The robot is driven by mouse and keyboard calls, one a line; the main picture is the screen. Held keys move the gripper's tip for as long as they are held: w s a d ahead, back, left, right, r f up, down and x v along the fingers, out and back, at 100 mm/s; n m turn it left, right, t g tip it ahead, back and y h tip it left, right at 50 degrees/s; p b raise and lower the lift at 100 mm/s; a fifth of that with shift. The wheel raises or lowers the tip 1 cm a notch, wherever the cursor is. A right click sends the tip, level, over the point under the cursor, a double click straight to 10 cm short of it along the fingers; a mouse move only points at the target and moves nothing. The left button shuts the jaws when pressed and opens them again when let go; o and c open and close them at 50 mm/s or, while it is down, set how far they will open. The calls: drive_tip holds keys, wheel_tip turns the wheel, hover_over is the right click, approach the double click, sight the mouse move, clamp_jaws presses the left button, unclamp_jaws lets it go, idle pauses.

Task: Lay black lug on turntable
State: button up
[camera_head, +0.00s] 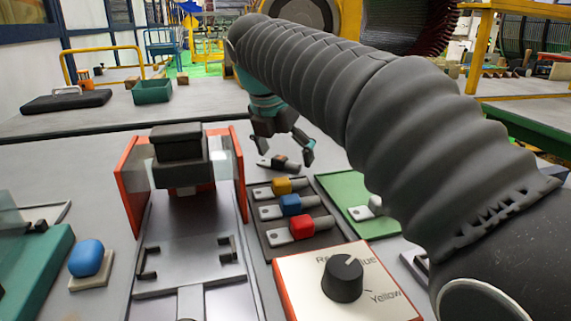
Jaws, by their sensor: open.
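The black lug (279,163), a small dark block on a flat metal strip, appears on the grey table behind the tray of coloured lugs. My gripper (286,152) is open just above and around it in this view, its fingers pointing down. Nothing is seen between the fingers above the table. I cannot tell whether they touch the lug. No turntable can be made out with certainty; my arm covers much of the right side.
A dark tray (314,247) holds yellow, blue and red lugs. A dial box (295,270) stands in front, a red-sided fixture (136,190) to the left, and a green plate (344,192) to the right.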

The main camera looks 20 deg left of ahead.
sight(285, 159)
drive_tip(key=shift+w+f, duration=0.1)
drive_tip(key=shift+f, duration=0.2)
drive_tip(key=c, duration=1.4)
drive_tip(key=shift+o, duration=0.2)
drive_tip(key=shift+r, duration=0.1)
drive_tip(key=shift+r, duration=0.45)
wheel_tip(285, 159, up, 3)
drive_tip(key=shift+r, duration=0.1)
drive_tip(key=s+d+r, duration=0.1)
drive_tip(key=d+r, duration=0.5)
drive_tip(key=d, duration=0.5)
drive_tip(key=shift+s+d+r, duration=0.3)
drive_tip(key=shift+r, duration=0.1)
drive_tip(key=shift+d, duration=0.15)
